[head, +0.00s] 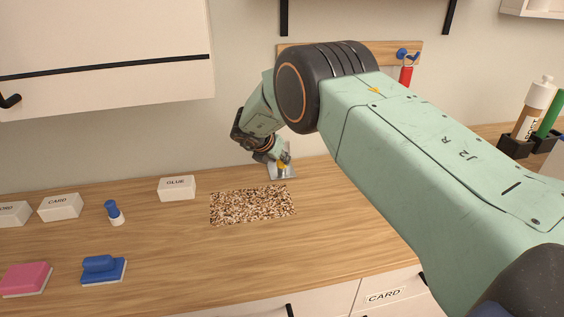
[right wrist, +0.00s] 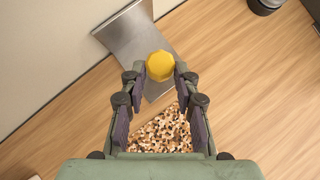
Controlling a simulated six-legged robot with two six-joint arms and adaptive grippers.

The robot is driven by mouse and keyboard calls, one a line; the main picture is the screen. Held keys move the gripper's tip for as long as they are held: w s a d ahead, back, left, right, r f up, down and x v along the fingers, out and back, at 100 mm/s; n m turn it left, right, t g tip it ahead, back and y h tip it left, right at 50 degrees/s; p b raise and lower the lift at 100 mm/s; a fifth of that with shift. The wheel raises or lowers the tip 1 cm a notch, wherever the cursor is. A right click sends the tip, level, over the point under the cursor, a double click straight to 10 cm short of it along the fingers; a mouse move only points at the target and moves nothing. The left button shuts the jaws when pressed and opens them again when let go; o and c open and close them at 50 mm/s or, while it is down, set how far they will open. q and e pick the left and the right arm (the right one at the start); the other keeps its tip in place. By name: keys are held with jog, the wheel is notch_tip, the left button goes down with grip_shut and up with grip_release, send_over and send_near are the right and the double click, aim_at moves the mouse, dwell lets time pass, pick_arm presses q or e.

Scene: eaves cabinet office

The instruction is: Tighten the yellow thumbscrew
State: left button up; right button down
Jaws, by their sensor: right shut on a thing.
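The yellow thumbscrew (right wrist: 160,66) sits at a grey metal bracket (right wrist: 126,42) near the wall, in the right wrist view. In the head view the thumbscrew (head: 284,163) is a small yellow spot, partly hidden by my right gripper (head: 279,162). The bracket (head: 281,174) stands at the back of the wooden counter. In the right wrist view my right gripper (right wrist: 160,75) has its fingertips on either side of the yellow head, shut on it. How far the screw is turned in cannot be told. My left gripper is not in view.
A speckled mat (head: 252,205) lies on the counter (head: 190,255) in front of the bracket. Bottles in dark holders (head: 516,146) stand at the right.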

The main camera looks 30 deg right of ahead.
jog(key=shift+w+a, duration=0.15)
jog(key=shift+a, duration=0.05)
jog(key=c, duration=1.4)
grip_release()
jog(key=shift+c, duration=0.2)
jog(key=o, duration=0.5)
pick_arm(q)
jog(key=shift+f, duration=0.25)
pick_arm(e)
jog(key=shift+d, duration=0.15)
